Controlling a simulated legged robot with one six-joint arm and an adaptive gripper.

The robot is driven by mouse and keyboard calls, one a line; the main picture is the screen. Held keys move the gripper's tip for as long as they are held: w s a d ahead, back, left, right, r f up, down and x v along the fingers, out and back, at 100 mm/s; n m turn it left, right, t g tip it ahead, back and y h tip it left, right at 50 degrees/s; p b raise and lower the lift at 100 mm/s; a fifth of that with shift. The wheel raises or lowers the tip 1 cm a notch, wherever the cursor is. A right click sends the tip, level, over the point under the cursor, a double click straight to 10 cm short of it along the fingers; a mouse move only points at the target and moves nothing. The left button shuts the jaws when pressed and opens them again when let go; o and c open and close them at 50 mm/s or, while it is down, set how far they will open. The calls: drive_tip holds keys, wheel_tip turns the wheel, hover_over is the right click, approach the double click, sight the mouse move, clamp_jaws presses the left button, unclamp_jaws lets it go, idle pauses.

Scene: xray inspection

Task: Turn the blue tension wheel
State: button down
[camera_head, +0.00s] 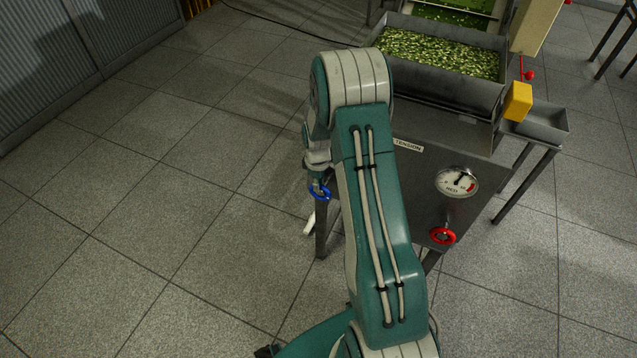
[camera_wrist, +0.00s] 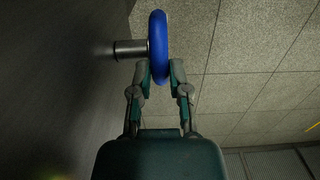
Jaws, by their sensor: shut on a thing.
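The blue tension wheel (camera_wrist: 158,48) shows edge-on in the wrist view, on a short metal shaft (camera_wrist: 130,49) that comes out of a dark panel. My gripper (camera_wrist: 160,72) is shut on the near part of the wheel's rim, one finger on each side. In the head view the blue wheel (camera_head: 320,191) is small, at the left side of the machine, just below the end of my arm. My arm hides most of the panel around it and the fingers are hard to make out there. A label reading "TENSION" (camera_head: 408,146) is on the machine front.
The tiled floor (camera_head: 150,200) at left is clear.

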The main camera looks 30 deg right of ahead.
drive_tip(key=shift+w+a, duration=0.1)
drive_tip(key=shift+w+a+f+g+h, duration=0.1)
drive_tip(key=shift+w+a+g+h, duration=0.1)
drive_tip(key=shift+g+h, duration=0.25)
drive_tip(key=shift+w+a+f+g+h, duration=0.1)
drive_tip(key=shift+w+g+h, duration=0.1)
drive_tip(key=shift+g+h, duration=0.25)
drive_tip(key=g, duration=0.1)
drive_tip(key=g+h, duration=0.1)
drive_tip(key=w+g+h, duration=0.1)
drive_tip(key=shift+a+f, duration=0.35)
drive_tip(key=shift+f, duration=0.05)
drive_tip(key=shift+w+a+f+g+h, duration=0.15)
drive_tip(key=shift+f+g+h, duration=0.15)
drive_tip(key=shift+g+h, duration=0.55)
drive_tip(key=shift+w+a+f+g+h, duration=0.15)
drive_tip(key=shift+f+g+h, duration=0.3)
drive_tip(key=shift+g, duration=0.55)
drive_tip(key=shift+w+a+f+g+h, duration=0.1)
drive_tip(key=shift+w+f+g+h, duration=0.1)
drive_tip(key=shift+g+h, duration=0.7)
drive_tip(key=c, duration=0.6)
unclamp_jaws()
